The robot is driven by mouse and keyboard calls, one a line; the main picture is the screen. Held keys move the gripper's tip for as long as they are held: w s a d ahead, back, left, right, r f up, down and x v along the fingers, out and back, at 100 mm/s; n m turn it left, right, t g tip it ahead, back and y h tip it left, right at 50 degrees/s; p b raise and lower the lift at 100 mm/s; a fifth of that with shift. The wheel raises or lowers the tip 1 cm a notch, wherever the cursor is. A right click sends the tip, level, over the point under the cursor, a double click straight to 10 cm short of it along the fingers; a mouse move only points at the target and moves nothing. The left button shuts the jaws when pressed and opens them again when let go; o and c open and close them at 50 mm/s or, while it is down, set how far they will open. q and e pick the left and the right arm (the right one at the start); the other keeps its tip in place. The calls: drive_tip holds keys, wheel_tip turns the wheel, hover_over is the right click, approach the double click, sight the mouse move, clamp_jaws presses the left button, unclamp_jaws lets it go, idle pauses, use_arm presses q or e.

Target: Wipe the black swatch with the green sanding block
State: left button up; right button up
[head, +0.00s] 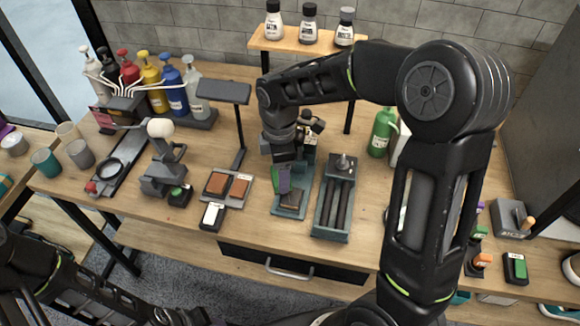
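My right gripper (284,150) hangs from above over a grey-green tray (290,211) near the middle of the bench. Directly below it stands a small block with a green edge and a purple-grey face (283,180); I cannot tell whether the fingers hold it. A dark brown-black swatch (293,199) lies in the front of that tray. Two brown swatches (217,183) lie on a holder to its left. A small black block with a green top (180,195) sits further left. My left gripper (190,316) is at the bottom edge, apart from the bench, its fingers unclear.
A rack with dark rollers (335,205) stands just right of the tray. A black post with a flat head (223,91) rises behind the swatches. Pump bottles (152,84) line the back left. A green bottle (380,131) stands behind my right arm. A white-topped block (212,215) lies at the front.

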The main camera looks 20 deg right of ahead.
drive_tip(key=n, duration=0.2)
drive_tip(key=s+r+n, duration=0.1)
drive_tip(key=n, duration=0.2)
drive_tip(key=shift+s+d+r+n+p, duration=0.15)
drive_tip(key=shift+s+d+n+p, duration=0.2)
drive_tip(key=shift+d+n+p, duration=0.05)
drive_tip(key=n, duration=0.3)
drive_tip(key=s+n, duration=0.1)
drive_tip(key=shift+d+r+n, duration=0.1)
drive_tip(key=shift+r+n, duration=0.2)
